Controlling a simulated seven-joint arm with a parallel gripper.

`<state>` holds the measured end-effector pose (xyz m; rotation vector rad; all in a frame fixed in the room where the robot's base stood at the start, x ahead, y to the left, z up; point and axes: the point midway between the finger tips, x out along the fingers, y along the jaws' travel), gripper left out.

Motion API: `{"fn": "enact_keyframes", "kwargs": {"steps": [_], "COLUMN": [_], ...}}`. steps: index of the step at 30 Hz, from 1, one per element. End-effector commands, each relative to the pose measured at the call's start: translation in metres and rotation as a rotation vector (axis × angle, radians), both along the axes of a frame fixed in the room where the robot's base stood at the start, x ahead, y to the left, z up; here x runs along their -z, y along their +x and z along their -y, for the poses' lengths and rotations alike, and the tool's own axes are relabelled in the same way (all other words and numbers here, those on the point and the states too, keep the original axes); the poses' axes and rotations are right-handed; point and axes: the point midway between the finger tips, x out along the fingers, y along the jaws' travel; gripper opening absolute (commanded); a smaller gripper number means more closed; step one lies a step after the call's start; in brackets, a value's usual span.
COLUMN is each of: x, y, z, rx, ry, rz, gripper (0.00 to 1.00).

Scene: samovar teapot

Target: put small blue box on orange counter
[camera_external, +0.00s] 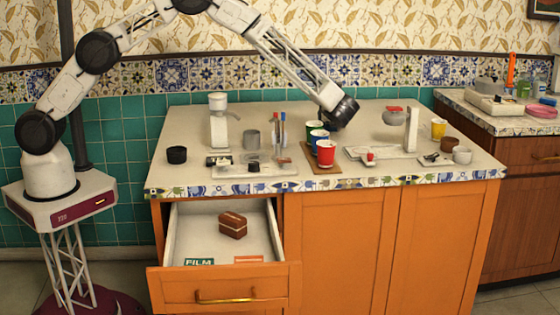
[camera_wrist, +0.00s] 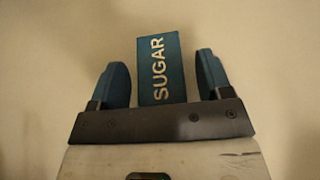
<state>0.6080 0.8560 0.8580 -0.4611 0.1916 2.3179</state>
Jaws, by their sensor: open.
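The small blue box (camera_wrist: 160,68), with SUGAR on its face, shows in the wrist view between my two fingers, against a plain pale surface. A narrow gap shows on each side of it, and my gripper (camera_wrist: 162,62) is open around or above it; the depth is hard to tell. In the external view my gripper (camera_external: 343,114) hangs over the back of the orange counter (camera_external: 185,122), just right of the cups. The box cannot be made out there and may be hidden behind the gripper.
Green, blue and red cups (camera_external: 326,154) stand on a brown board left of my gripper. A white scale-like appliance (camera_external: 410,130) stands to the right. A grinder (camera_external: 218,120) is at the left. The drawer (camera_external: 222,285) below is open, with a brown box (camera_external: 232,225) inside.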

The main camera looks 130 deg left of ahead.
Motion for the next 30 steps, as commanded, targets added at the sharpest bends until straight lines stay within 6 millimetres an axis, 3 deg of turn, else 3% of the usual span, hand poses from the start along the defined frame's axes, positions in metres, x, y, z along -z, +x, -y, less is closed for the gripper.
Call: {"fn": "enact_keyframes", "kwargs": {"steps": [18,30], "x": [-0.035,-0.042], "y": [0.059,0.071], "z": [0.059,0.071], "rx": [0.001,-0.001], "ry": [0.001,0.000], "rz": [0.001,0.000], "gripper": [0.72,0.72]}}
